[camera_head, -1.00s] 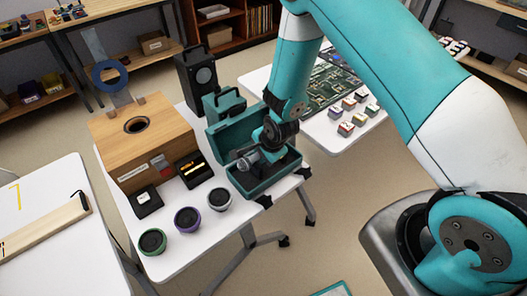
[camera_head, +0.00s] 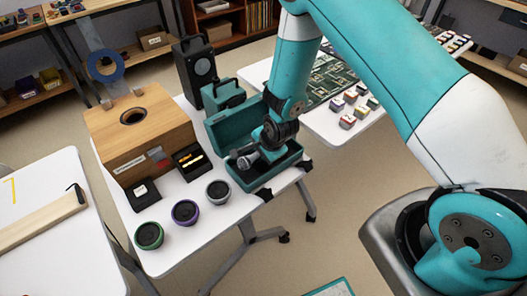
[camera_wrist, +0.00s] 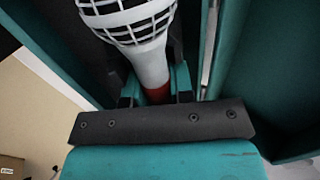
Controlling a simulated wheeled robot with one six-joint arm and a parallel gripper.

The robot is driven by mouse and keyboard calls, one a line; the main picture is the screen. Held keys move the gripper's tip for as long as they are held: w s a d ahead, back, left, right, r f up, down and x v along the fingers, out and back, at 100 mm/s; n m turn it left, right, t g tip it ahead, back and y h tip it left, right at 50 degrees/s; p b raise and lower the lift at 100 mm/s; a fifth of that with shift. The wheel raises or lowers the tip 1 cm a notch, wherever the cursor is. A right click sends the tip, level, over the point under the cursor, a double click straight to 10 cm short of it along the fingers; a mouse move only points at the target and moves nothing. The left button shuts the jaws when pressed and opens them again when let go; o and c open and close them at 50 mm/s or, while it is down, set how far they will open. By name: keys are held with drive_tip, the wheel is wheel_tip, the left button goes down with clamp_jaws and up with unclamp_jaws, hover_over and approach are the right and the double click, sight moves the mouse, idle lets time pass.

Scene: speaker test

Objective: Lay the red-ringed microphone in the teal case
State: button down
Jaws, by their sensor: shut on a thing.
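The microphone (camera_head: 247,160) has a pale body, a grille head and a red ring (camera_wrist: 156,94). In the wrist view its head (camera_wrist: 128,14) points to the top of the picture. My gripper (camera_wrist: 155,88) is shut on it near the red ring, and it also shows in the head view (camera_head: 264,153). The teal case (camera_head: 229,129) stands open at the right end of the white table, lid raised at the back. Gripper and microphone are at the case's opening, between its walls. Whether the microphone touches the case floor cannot be seen.
Left of the case are a wooden box (camera_head: 142,152), a small black open box (camera_head: 192,162) and several round speaker drivers (camera_head: 185,211). A black speaker (camera_head: 197,73) stands behind. A second table (camera_head: 330,122) holds a circuit board and small blocks.

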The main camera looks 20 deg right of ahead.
drive_tip(key=shift+f, duration=0.15)
idle(0.6)
drive_tip(key=c, duration=0.9)
unclamp_jaws()
drive_tip(key=shift+s, duration=0.1)
drive_tip(key=b+v, duration=0.1)
drive_tip(key=v, duration=1.7)
drive_tip(key=s+a+r+n+g+y, duration=0.1)
drive_tip(key=s+a+r+n, duration=0.1)
drive_tip(key=s+r+n, duration=0.3)
drive_tip(key=s+a+r+n+g+y, duration=0.1)
drive_tip(key=s+a+r+n, duration=0.1)
drive_tip(key=s+r+n, duration=0.4)
drive_tip(key=s+a+r+n+g, duration=0.2)
drive_tip(key=s+r+n, duration=0.4)
drive_tip(key=n, duration=0.4)
drive_tip(key=shift+s+a+r+n+y, duration=0.1)
drive_tip(key=shift+s+n+y, duration=0.1)
drive_tip(key=shift+s, duration=0.25)
drive_tip(key=shift+s+r+n+y, duration=0.1)
drive_tip(key=shift+s+y, duration=0.1)
drive_tip(key=shift+s, duration=0.25)
